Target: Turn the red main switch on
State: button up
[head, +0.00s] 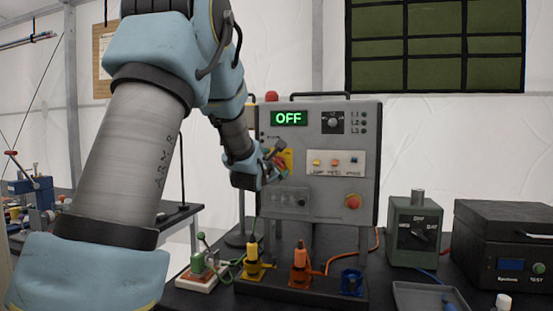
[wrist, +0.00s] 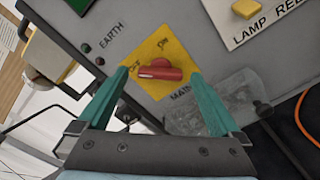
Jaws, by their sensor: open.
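The red main switch (wrist: 160,71) is a short rounded handle on a yellow plate (wrist: 167,45) on the grey control panel (head: 323,190). In the wrist view the handle lies roughly crosswise between my fingertips. My gripper (wrist: 157,74) is open, its two teal fingers on either side of the handle; I cannot tell whether they touch it. In the head view my gripper (head: 277,163) is at the panel's left side and hides most of the switch; part of the yellow plate (head: 287,158) shows. The panel's green display (head: 289,118) reads OFF.
A red button (head: 352,202) is at the panel's lower right, with a lamp relay plate (head: 335,163) above it. Yellow (head: 254,262) and orange (head: 300,265) plugs stand in front. A green box (head: 414,232) and a black case (head: 505,245) stand to the right.

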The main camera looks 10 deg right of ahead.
jog(key=shift+w+d, duration=0.4)
jog(key=shift+w, duration=0.2)
jog(key=shift+c, duration=0.4)
jog(key=c, duration=1.2)
